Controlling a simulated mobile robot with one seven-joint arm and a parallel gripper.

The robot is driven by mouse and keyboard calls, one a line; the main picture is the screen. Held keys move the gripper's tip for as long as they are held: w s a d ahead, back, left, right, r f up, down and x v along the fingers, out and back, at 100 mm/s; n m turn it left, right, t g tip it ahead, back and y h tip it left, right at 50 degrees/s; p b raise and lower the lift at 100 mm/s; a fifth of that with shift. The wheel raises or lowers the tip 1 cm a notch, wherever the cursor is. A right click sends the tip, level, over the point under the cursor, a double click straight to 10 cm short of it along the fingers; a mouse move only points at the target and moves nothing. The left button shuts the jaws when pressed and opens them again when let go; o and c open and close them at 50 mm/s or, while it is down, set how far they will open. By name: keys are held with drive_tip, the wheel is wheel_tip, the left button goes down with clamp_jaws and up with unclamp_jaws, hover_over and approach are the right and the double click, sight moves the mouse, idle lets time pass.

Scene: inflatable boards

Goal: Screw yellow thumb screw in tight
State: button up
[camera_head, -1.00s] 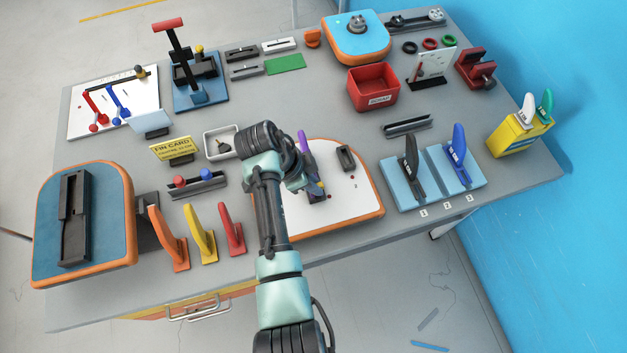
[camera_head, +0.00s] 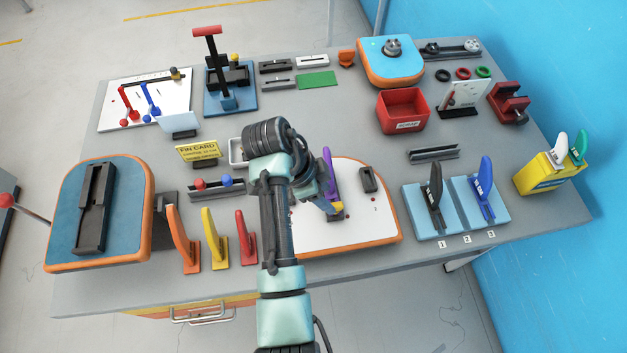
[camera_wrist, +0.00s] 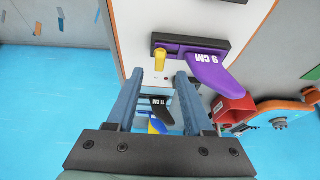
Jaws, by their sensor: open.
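The yellow thumb screw (camera_wrist: 160,58) stands at the left end of a black fin box (camera_wrist: 188,47) on the white board (camera_wrist: 152,14) in the wrist view. A purple fin (camera_wrist: 218,78) marked "9 CM" sits in this box. My gripper (camera_wrist: 158,75) is open and empty, its two fingers apart, with the screw showing just beyond the tips and between them. I cannot tell whether they touch it. In the head view the purple fin (camera_head: 328,163) shows behind my wrist on the white board (camera_head: 357,233); my gripper is mostly hidden by my arm.
A second fin box (camera_head: 368,179) is on the same board. Blue stands with a black fin (camera_head: 435,187) and a blue fin (camera_head: 485,187) are to the right. Orange, yellow and red fins (camera_head: 243,238) stand to the left. A red scrap bin (camera_head: 403,108) is behind.

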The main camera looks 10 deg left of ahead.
drive_tip(key=v, duration=0.8)
drive_tip(key=w+r+n+t+y, duration=0.2)
drive_tip(key=w+r+n+t, duration=0.3)
drive_tip(key=w+r, duration=0.45)
wheel_tip(320, 180, up, 19)
drive_tip(key=w+d+n+t+y+b, duration=0.1)
drive_tip(key=w+d+n+t+y, duration=0.15)
drive_tip(key=t, duration=0.65)
drive_tip(key=s+d+r+n+t, duration=0.1)
drive_tip(key=s+r+t, duration=0.3)
drive_tip(key=r, duration=0.5)
drive_tip(key=s+d+r+n+t, duration=0.1)
drive_tip(key=s+r+n+t, duration=0.2)
drive_tip(key=s+r, duration=0.4)
drive_tip(key=s+d+r+n+t, duration=0.1)
drive_tip(key=s+r+n+t, duration=0.2)
drive_tip(key=r, duration=0.8)
drive_tip(key=s+t, duration=0.2)
drive_tip(key=s, duration=0.1)
drive_tip(key=shift+s, duration=0.3)
